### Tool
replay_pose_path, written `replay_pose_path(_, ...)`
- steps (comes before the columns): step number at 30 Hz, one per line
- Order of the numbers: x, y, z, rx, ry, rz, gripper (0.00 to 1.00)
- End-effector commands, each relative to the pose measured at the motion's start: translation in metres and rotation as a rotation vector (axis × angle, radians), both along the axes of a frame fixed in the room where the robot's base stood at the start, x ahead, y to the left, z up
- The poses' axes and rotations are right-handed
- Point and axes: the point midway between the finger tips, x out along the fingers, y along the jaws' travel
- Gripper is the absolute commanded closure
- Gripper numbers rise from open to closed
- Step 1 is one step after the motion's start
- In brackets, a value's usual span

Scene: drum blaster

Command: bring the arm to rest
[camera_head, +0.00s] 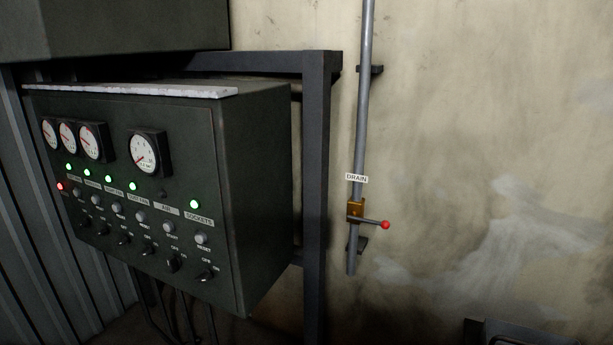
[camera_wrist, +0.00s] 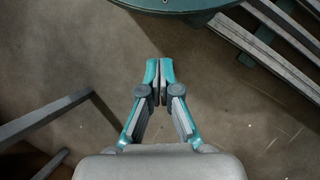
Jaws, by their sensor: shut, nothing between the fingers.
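My gripper (camera_wrist: 159,72) shows in the wrist view with its teal fingertips together and nothing between them. It points down over a bare brown floor (camera_wrist: 100,60) and touches nothing that I can see. My arm and gripper do not show in the head view.
The head view shows a dark control panel (camera_head: 265,190) with gauges and lit lamps, and a drain pipe (camera_head: 364,90) with a red-tipped valve lever (camera_head: 372,222). In the wrist view, a round teal-rimmed object (camera_wrist: 185,8), slats (camera_wrist: 265,50) and grey bars (camera_wrist: 45,118) surround the floor.

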Motion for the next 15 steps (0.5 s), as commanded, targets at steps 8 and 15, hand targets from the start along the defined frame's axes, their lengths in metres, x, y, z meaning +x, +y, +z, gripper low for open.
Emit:
replay_pose_path(8, -0.08, -0.003, -0.029, 0.04, 0.153, -0.11, 1.0)
replay_pose_path(15, -0.091, -0.007, 0.008, 0.04, 0.166, -0.13, 1.0)
